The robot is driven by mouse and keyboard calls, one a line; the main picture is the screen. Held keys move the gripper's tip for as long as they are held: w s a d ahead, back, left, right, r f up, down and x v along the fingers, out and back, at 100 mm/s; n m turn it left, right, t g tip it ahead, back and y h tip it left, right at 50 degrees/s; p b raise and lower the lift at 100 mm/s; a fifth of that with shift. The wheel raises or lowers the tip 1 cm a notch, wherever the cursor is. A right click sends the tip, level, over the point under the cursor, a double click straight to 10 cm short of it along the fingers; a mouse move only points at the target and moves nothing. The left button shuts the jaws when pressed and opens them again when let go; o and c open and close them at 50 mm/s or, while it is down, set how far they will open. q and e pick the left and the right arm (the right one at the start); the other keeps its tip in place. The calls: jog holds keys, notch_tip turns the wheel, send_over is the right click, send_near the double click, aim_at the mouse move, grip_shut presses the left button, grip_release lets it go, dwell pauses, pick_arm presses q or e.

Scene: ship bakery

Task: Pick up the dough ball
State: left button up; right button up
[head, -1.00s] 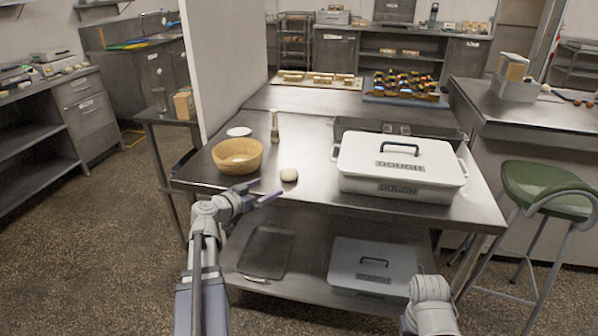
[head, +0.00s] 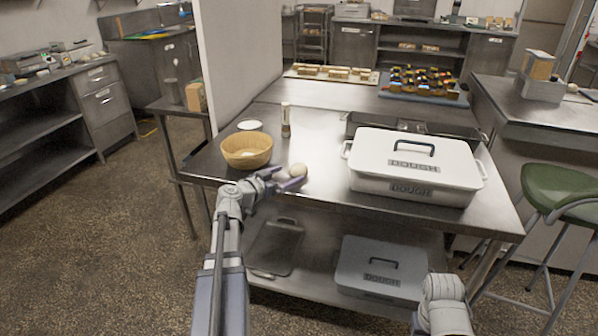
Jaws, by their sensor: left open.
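The dough ball (head: 298,170) is a small pale lump on the steel table (head: 318,150), between the wicker bowl and the white dough box. My left gripper (head: 291,178) is open at the table's front edge, with its fingers right at the dough ball. One finger overlaps the ball's near left side in the picture. I cannot tell whether they touch. My right arm shows only as a grey link at the bottom right, and its gripper is out of view.
A wicker bowl (head: 247,150) stands left of the ball, with a shaker (head: 285,122) and a white saucer (head: 249,125) behind. A lidded white dough box (head: 415,165) fills the table's right side. A green stool (head: 560,190) stands at the right.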

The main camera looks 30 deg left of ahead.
aim_at(294, 172)
pick_arm(q)
jog(key=x, duration=0.4)
jog(key=shift+w+d+b, duration=0.25)
jog(key=shift+w+b, duration=0.05)
jog(key=shift+s, duration=0.1)
jog(key=shift+c, duration=0.4)
jog(key=c, duration=1.3)
jog(key=shift+r, duration=0.1)
notch_tip(294, 172, up, 10)
jog(key=p, duration=1)
